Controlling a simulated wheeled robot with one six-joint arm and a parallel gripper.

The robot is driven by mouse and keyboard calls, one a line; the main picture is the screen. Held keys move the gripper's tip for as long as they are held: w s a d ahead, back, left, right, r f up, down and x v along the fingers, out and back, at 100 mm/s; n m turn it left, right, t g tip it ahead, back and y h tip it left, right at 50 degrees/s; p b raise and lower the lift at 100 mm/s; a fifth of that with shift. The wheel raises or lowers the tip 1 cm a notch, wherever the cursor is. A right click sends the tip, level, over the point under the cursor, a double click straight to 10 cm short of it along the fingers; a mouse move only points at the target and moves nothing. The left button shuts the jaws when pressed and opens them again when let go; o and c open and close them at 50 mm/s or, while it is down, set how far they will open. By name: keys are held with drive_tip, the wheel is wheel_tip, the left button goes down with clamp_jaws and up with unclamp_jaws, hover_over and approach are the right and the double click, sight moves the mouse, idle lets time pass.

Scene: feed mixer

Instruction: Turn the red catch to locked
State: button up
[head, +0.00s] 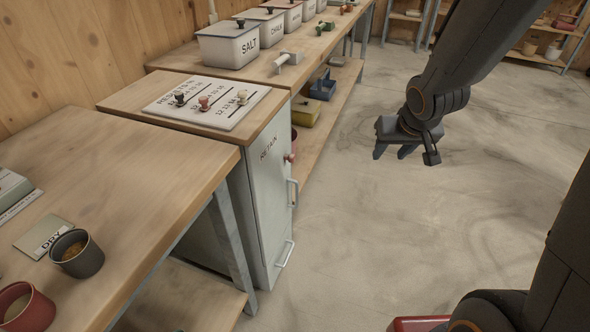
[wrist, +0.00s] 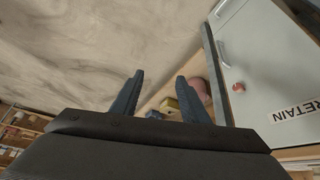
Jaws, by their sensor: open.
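The red catch (head: 290,158) is a small round knob on the front of a pale grey cabinet door (head: 268,200) marked RETAIN. The catch also shows in the wrist view (wrist: 238,87), at the right near the door's edge. The angle of the catch is too small to read. My gripper (head: 393,154) is open and empty, in the air over the floor to the right of the cabinet. Its two fingers also show in the wrist view (wrist: 157,95), apart, with the catch off to their right. Nothing touches the catch, and the door appears shut.
The door has two metal handles, one upper (head: 294,193) and one lower (head: 284,254). A board with pegs (head: 207,102) lies on the cabinet top. A yellow bin (head: 305,112) and a blue one (head: 322,88) stand on the low shelf behind. The floor (head: 370,235) before the door is clear.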

drive_tip(key=w+a+f+t+y+b, duration=0.35)
drive_tip(key=w+f, duration=0.25)
drive_tip(key=w, duration=0.4)
drive_tip(key=n+g+y+b, duration=0.3)
drive_tip(key=y+b, duration=0.9)
drive_tip(key=y, duration=0.2)
approach(285, 156)
drive_tip(key=x, duration=0.1)
drive_tip(key=b+x, duration=0.1)
drive_tip(key=x, duration=0.3)
drive_tip(key=shift+w+a+f+b, duration=0.15)
drive_tip(key=shift+w+f+b, duration=0.15)
drive_tip(key=shift+b, duration=0.05)
drive_tip(key=shift+c, duration=0.3)
clamp_jaws()
